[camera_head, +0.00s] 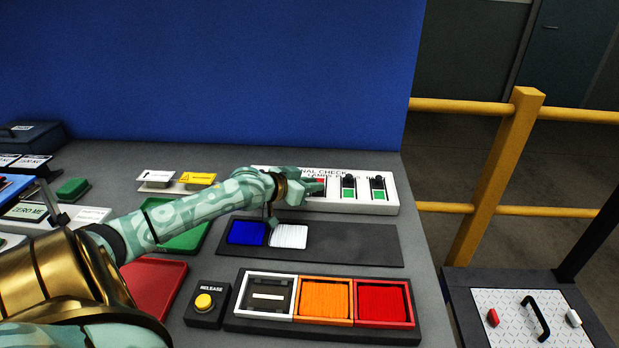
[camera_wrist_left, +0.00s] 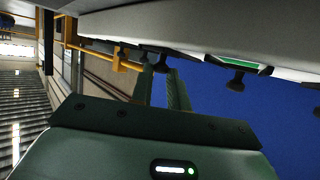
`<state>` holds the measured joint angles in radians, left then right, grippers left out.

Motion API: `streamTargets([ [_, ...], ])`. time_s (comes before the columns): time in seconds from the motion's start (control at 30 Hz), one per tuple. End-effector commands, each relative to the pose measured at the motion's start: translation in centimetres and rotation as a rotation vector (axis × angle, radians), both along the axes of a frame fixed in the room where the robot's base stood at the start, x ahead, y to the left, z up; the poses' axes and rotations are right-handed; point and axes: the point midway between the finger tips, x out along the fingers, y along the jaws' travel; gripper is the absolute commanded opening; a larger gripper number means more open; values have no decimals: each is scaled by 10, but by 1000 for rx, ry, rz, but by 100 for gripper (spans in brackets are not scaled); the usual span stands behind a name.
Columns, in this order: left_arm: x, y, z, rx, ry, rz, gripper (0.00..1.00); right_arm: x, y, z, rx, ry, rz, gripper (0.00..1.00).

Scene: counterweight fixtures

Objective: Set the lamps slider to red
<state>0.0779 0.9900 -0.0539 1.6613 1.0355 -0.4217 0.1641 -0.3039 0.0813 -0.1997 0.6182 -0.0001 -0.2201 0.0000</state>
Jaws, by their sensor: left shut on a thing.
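A white panel (camera_head: 345,207) with a partly hidden heading ending "NAL CHECK" stands at the back right of the table. The lamps slider (camera_head: 319,180) is the leftmost, and a red patch shows there; its knob is mostly hidden by my gripper in the head view. My left gripper (camera_head: 313,187) is at this slider, shut on its knob. In the left wrist view, the fingers (camera_wrist_left: 165,84) close around a small dark knob (camera_wrist_left: 161,65) under the panel's edge. The two other sliders, a middle one (camera_head: 348,187) and a right one (camera_head: 378,187), have black knobs above green patches. My right gripper is not in view.
In front of the panel lies a dark tray (camera_head: 350,245) with a blue block (camera_head: 247,232) and a white block (camera_head: 289,236). Nearer are an orange bin (camera_head: 324,299), a red bin (camera_head: 383,302) and a yellow release button (camera_head: 204,302). A blue wall (camera_head: 220,70) rises behind.

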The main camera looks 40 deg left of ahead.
Motion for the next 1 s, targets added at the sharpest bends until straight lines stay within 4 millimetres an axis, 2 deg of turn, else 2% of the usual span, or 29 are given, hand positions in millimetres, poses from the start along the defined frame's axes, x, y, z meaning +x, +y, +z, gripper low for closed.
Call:
streamTargets([
  [0.13,0,-2,-3,-4,3,-3,0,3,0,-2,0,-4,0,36],
  [0.17,0,-2,-3,-4,3,-3,19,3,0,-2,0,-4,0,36],
  [0.23,0,-2,-3,-4,3,-3,38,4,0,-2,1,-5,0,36],
  [0.53,-1,-1,-2,-2,2,-1,38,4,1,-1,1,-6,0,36],
  [0.67,-10,1,3,-1,3,-1,38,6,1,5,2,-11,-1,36],
  [0.77,-24,2,12,1,3,-1,38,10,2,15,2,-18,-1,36],
  [1.0,-74,5,33,-3,5,-2,38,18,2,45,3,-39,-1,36],
])
